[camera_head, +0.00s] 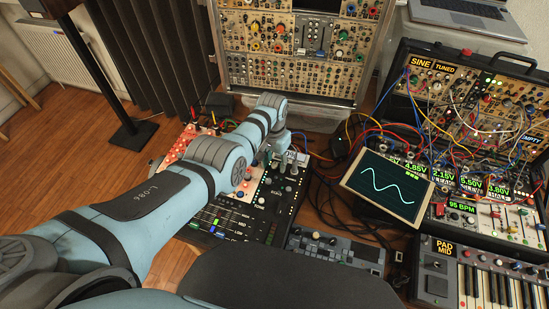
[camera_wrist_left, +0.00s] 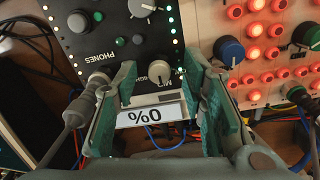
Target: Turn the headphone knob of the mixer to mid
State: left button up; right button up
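Another pale knob (camera_wrist_left: 163,76) shows between the fingertips of my left gripper (camera_wrist_left: 160,70), with gaps on both sides. A white readout (camera_wrist_left: 151,116) shows an upside-down "0%" between the fingers. The gripper is open over the mixer's far end; in the head view (camera_head: 283,158) its tips are hard to make out. My right gripper is not in view.
A panel with lit red buttons (camera_wrist_left: 262,48) and coloured knobs adjoins the mixer. A screen with a sine wave (camera_head: 388,186), a modular rack (camera_head: 470,130) and a keyboard (camera_head: 490,285) stand to the right. A small device (camera_head: 335,248) lies in front.

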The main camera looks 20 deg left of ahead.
aim_at(274, 164)
pick_arm(q)
notch_tip(274, 164, up, 12)
jog(key=shift+a, duration=0.15)
jog(key=shift+f, duration=0.15)
dwell(0.4)
